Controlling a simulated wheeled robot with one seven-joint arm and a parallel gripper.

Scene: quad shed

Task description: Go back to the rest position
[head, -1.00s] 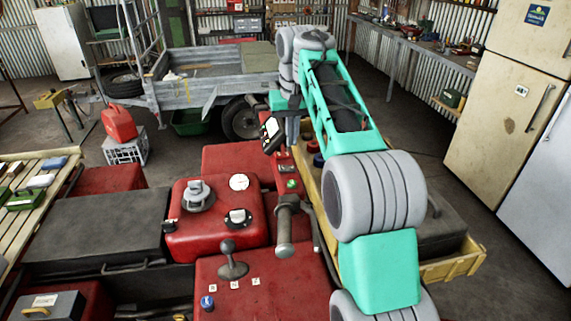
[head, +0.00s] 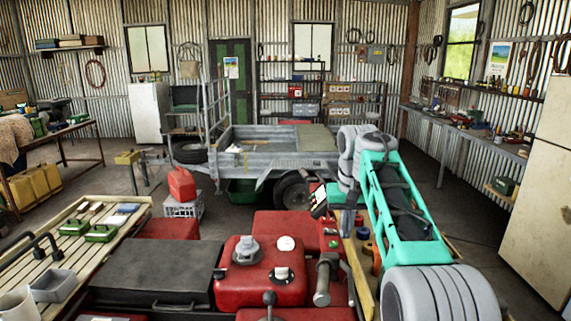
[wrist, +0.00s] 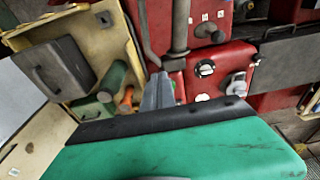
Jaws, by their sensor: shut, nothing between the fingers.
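My gripper (wrist: 160,92) shows in the wrist view as a narrow grey shape past the edge of my green arm link. It is shut and empty. In the head view my arm rises from the lower right, bends at grey joints and hangs down beside the red quad (head: 258,290); the fingertips are hard to make out there. In the wrist view the quad's red bodywork (wrist: 225,68) is to the right of the gripper, and a yellow open box (wrist: 82,22) is to the left.
The yellow box holds a grey case (wrist: 58,68), a green cylinder (wrist: 112,78) and an orange item (wrist: 126,100). A grey trailer (head: 270,160) stands behind the quad. A workbench (head: 470,137) and a cream fridge (head: 540,195) line the right. Bare floor lies between trailer and fridge.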

